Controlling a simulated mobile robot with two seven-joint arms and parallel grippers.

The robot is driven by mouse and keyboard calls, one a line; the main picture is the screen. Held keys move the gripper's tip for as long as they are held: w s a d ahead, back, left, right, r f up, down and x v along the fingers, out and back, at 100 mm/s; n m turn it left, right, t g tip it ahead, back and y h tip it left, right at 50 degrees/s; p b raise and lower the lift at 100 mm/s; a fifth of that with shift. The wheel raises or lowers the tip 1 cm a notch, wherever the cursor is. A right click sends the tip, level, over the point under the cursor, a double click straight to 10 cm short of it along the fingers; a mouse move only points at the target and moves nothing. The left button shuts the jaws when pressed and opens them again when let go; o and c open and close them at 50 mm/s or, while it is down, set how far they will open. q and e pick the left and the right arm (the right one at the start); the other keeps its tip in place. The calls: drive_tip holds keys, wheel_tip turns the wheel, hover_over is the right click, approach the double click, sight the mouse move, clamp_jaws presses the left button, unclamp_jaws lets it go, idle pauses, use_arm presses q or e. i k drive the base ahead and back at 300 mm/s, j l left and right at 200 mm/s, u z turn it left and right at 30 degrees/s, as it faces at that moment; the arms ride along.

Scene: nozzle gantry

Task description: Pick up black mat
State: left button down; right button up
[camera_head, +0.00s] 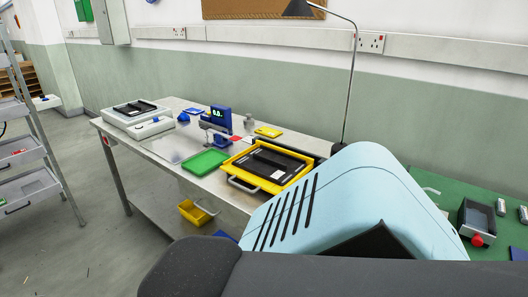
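Flat black panels (265,164) with small white labels lie inside a yellow tray (252,180) on the metal table. A second black flat piece (134,107) lies on a white box-shaped unit (128,119) at the table's far left end. Which of these is the black mat, I cannot tell. A dark edge (318,153) shows behind the yellow tray, mostly hidden. Neither of my grippers is in view.
The metal table (150,156) also bears a green tray (205,162), a blue device with a lit display (219,116) and a yellow block (268,131). A grey shelf cart (30,188) stands left. A lamp pole (350,90) rises behind. Floor between cart and table is clear.

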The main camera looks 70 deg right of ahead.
sight(279, 167)
drive_tip(key=z, duration=2.9)
drive_tip(key=j+z, duration=0.1)
drive_tip(key=z, duration=0.35)
drive_tip(key=j+z, duration=0.1)
drive_tip(key=z, duration=0.35)
drive_tip(key=j+z, duration=0.15)
drive_tip(key=z, duration=0.3)
drive_tip(key=j+z, duration=0.4)
drive_tip(key=k+j+z, duration=0.2)
drive_tip(key=j+z, duration=0.2)
drive_tip(key=k+j+z, duration=0.55)
drive_tip(key=j, duration=0.15)
drive_tip(key=k+j+z, duration=0.3)
drive_tip(key=k+j, duration=0.3)
